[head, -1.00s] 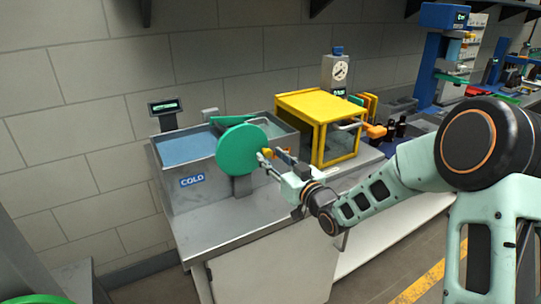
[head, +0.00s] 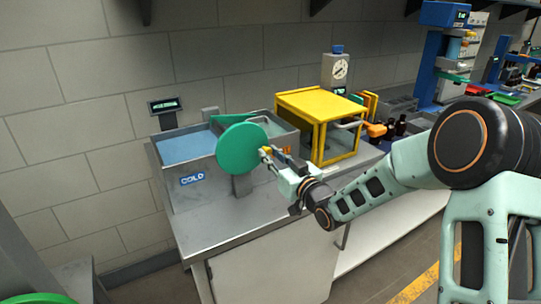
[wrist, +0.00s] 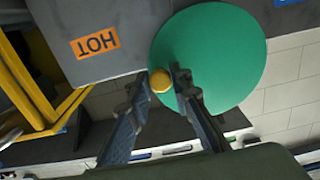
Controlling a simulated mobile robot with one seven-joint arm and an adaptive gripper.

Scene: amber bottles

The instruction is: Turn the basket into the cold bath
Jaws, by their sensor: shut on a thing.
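A green disc-shaped wheel (head: 241,149) stands upright at the front of a grey metal tub (head: 210,190). A small yellow knob (wrist: 160,80) sits on the wheel's face near its edge. My gripper (head: 267,154) is shut on this knob, with one finger on each side in the wrist view (wrist: 161,86). The cold bath (head: 183,147) is the tub's left part, with blue liquid and a blue COLD label. An orange HOT label (wrist: 95,44) marks the other side. A green basket part (head: 233,119) shows behind the wheel; most of it is hidden.
A yellow-framed glass box (head: 322,123) stands right of the tub on the grey bench (head: 225,230). Dark bottles (head: 396,128) stand further right. A small display (head: 164,107) rises behind the cold side. The bench front left of my arm is clear.

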